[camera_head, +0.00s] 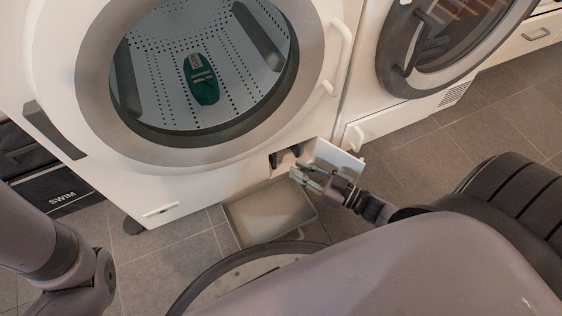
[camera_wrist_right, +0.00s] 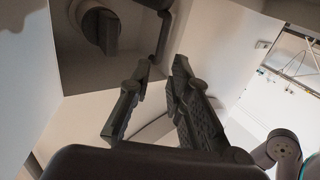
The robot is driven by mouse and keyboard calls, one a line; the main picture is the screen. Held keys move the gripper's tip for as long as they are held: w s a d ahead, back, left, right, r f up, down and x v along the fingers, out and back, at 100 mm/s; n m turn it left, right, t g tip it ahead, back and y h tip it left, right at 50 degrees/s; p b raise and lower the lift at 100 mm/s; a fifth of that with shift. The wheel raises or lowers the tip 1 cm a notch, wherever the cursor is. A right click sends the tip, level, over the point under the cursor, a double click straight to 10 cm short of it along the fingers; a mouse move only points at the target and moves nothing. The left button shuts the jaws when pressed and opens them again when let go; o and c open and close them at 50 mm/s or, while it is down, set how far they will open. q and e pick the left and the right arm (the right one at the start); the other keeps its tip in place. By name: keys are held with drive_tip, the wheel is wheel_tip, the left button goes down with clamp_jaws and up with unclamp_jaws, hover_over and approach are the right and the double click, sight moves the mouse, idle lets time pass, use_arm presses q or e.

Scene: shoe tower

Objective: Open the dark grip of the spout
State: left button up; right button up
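The dark grip (camera_wrist_right: 108,31) is a flat bar across a round dark spout (camera_wrist_right: 88,20), inside a recess at the upper left of the right wrist view. In the head view the recess (camera_head: 284,156) is a small dark opening low on the washing machine (camera_head: 190,172); the grip is too small to make out there. My right gripper (camera_head: 300,177) is just below and right of the recess. In the right wrist view its two fingers (camera_wrist_right: 161,66) are apart with nothing between them, short of the grip. My left gripper is out of view.
A shallow tray (camera_head: 238,228) lies on the floor below the recess. A white panel (camera_head: 338,156) stands beside my right gripper. A green shoe (camera_head: 203,82) is in the drum. A second machine (camera_head: 400,118) stands at right, a dark SWIM box (camera_head: 62,187) at left.

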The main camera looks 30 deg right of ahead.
drive_tip(key=b+x, duration=0.2)
drive_tip(key=x, duration=0.4)
drive_tip(key=shift+w+a, duration=0.25)
drive_tip(key=shift+w, duration=0.05)
clamp_jaws()
idle(0.4)
